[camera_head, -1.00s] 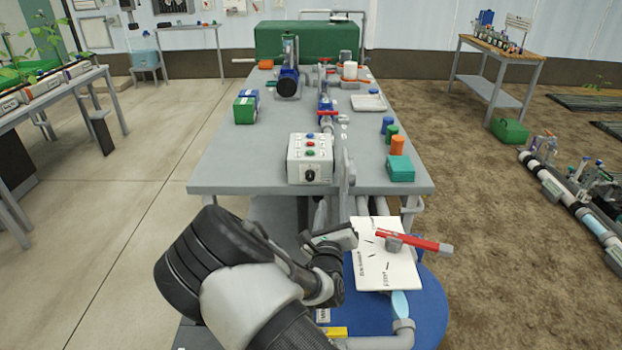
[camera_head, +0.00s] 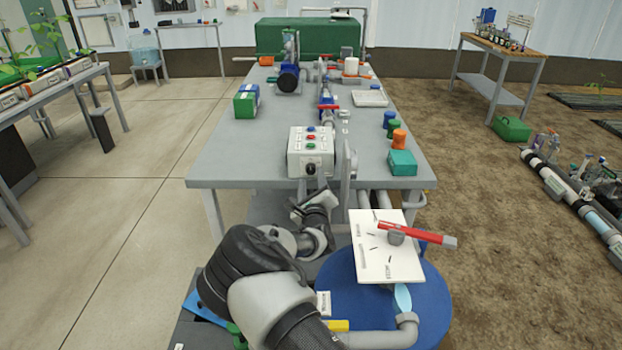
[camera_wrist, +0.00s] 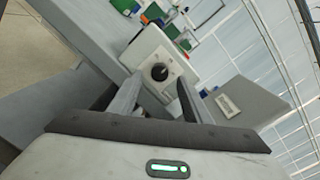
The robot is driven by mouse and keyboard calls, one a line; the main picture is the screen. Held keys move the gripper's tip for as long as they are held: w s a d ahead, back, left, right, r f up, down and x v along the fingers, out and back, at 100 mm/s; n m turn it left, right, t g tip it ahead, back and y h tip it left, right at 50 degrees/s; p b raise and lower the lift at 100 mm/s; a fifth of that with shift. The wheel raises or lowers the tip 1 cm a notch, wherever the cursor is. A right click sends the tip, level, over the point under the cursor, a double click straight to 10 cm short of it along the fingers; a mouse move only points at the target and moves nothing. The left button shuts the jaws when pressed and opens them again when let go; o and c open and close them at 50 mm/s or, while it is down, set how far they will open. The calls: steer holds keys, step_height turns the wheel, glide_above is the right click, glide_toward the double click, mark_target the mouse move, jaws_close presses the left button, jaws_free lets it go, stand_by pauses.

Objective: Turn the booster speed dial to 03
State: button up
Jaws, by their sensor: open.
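The booster speed dial is a black round knob (camera_wrist: 159,72) on the front face of a pale control box (camera_wrist: 165,50). In the head view the box (camera_head: 311,150) stands near the front edge of the bench, with coloured buttons on its top and the dial (camera_head: 311,169) low on its front. My gripper (camera_head: 312,196) is just in front of and below the box. In the wrist view my gripper (camera_wrist: 155,100) is open, with the dial between and beyond its fingers, apart from them. The dial's markings are too small to read.
A grey upright plate (camera_head: 347,170) stands right of the box. A white board with a red-handled valve (camera_head: 400,235) sits above a blue drum (camera_head: 350,290) at the front right. Coloured caps and a teal box (camera_head: 402,163) stand on the bench's right side.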

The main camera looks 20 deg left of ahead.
mark_target(311, 171)
steer(key=shift+b+x, duration=0.35)
steer(key=shift+x, duration=1.45)
steer(key=c, duration=1)
steer(key=shift+c, duration=0.2)
